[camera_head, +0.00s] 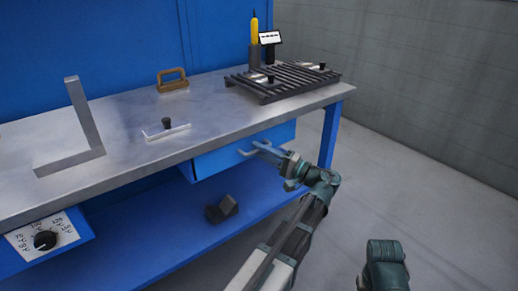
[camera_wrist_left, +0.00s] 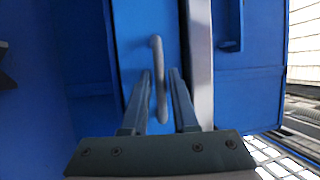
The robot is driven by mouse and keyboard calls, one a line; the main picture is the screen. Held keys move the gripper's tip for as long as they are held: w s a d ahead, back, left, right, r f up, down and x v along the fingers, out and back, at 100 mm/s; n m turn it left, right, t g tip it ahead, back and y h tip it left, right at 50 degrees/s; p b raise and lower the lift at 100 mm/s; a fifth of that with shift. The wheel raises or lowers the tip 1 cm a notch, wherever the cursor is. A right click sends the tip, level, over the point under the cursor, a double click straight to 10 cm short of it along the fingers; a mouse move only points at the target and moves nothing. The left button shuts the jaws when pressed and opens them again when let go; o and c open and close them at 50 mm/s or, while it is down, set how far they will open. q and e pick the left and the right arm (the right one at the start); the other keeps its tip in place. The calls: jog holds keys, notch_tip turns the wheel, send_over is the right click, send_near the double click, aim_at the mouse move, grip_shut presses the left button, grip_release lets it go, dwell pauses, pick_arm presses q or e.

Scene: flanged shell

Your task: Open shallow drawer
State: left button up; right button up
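The shallow drawer (camera_head: 222,160) is a blue front under the right part of the metal worktop, and it looks closed. A pale grey bar handle (camera_head: 247,151) stands out from its front. My left gripper (camera_head: 262,145) is at this handle. In the left wrist view the drawer front (camera_wrist_left: 132,35) faces the camera. The handle (camera_wrist_left: 157,55) runs between the two fingers of my left gripper (camera_wrist_left: 160,75), with a small gap showing on each side, so the fingers look open around it. My right gripper is not in view.
The worktop (camera_head: 110,125) carries a grey angle bracket (camera_head: 88,118), a knobbed plate (camera_head: 166,131), a brown handle (camera_head: 172,79) and a slatted rack (camera_head: 285,82). A dark block (camera_head: 221,208) lies on the blue lower shelf (camera_head: 160,240). A dial panel (camera_head: 45,238) is at left. The floor at right is clear.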

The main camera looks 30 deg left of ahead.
pick_arm(q)
jog(key=shift+a, duration=0.3)
jog(key=shift+c, duration=0.3)
grip_shut()
dwell(1.0)
